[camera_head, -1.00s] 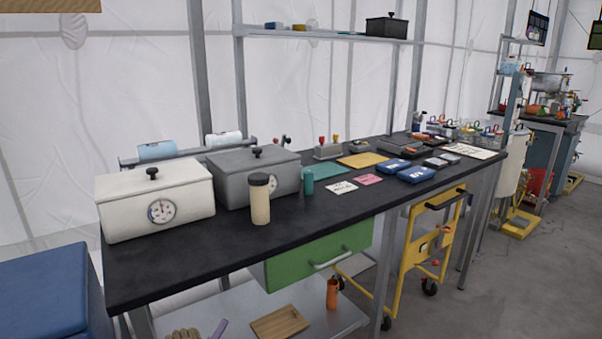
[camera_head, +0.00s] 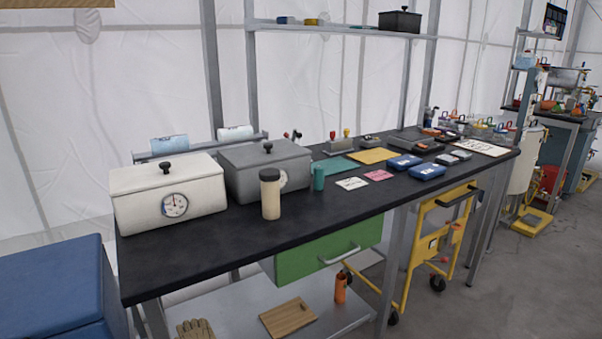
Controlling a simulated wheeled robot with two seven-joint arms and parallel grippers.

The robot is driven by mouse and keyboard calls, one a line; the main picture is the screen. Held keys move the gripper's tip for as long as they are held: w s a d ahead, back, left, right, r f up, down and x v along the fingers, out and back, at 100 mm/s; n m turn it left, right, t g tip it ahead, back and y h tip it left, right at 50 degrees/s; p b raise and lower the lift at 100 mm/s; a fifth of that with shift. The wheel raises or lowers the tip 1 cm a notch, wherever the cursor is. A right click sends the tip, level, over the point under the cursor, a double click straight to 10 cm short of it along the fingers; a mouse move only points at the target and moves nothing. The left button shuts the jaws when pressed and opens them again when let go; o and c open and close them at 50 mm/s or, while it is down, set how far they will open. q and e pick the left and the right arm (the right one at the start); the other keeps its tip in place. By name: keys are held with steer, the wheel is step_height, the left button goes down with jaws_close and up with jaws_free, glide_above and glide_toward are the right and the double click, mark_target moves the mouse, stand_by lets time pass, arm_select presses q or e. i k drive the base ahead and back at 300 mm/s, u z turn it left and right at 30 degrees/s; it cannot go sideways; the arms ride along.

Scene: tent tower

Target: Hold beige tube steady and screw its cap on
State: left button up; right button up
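The beige tube (camera_head: 271,199) stands upright on the black worktop, near its front edge at the left half of the table. Neither of my grippers shows in the head view, and nothing touches the tube.
A white box with a dial (camera_head: 168,196) and a grey box (camera_head: 250,171) stand behind the tube. A teal tube (camera_head: 318,177) is to its right. The worktop (camera_head: 205,254) is bare to the left front. A green drawer (camera_head: 318,256) hangs below; a blue case (camera_head: 52,285) stands left.

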mark_target(270, 191)
steer(key=z, duration=2)
steer(key=i, duration=2.25)
steer(key=u, duration=3.75)
